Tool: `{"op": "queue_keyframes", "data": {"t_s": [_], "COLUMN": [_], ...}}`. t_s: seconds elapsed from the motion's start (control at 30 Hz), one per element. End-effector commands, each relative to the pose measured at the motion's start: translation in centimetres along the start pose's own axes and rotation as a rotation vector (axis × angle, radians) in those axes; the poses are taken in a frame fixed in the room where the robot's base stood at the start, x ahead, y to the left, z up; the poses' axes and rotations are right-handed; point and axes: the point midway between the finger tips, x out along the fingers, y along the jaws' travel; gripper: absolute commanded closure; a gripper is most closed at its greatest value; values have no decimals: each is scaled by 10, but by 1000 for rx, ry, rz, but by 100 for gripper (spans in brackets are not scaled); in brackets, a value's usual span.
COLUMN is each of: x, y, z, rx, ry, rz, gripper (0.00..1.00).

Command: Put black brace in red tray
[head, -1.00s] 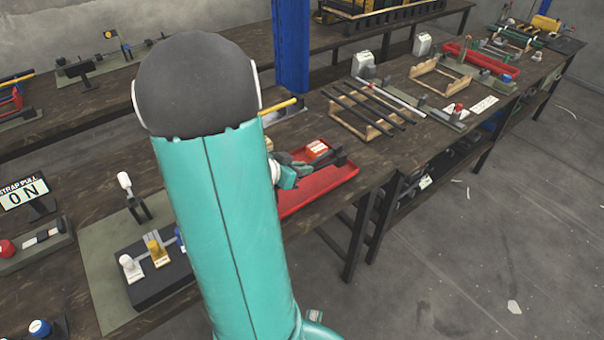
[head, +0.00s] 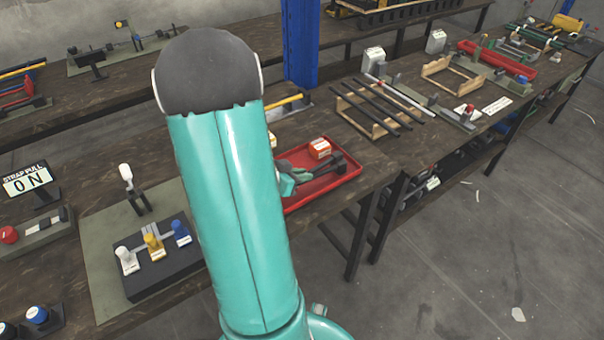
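The red tray (head: 330,186) lies on the near bench, right of my arm. A dark piece that looks like the black brace (head: 337,161) is at the tray, its far end near the right rim. My gripper (head: 303,174) is over the tray's left part, at the near end of the dark piece. My teal arm hides part of the gripper and the tray's left end. The finger gap is too small to make out, and I cannot tell whether the piece rests on the tray floor.
A red and white box (head: 319,148) sits at the tray's back. A wooden rack with several black bars (head: 372,104) stands behind and right. A black block with white, yellow and blue knobs (head: 150,275) is left of my arm. Bare benchtop lies right of the tray.

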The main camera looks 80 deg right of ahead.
Motion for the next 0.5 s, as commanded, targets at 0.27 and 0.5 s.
{"op": "queue_keyframes", "data": {"t_s": [0.27,0.5], "x": [0,-4], "y": [0,0], "z": [0,-3], "rx": [-1,-1], "ry": [0,0], "rz": [-1,-2], "gripper": [64,64]}}
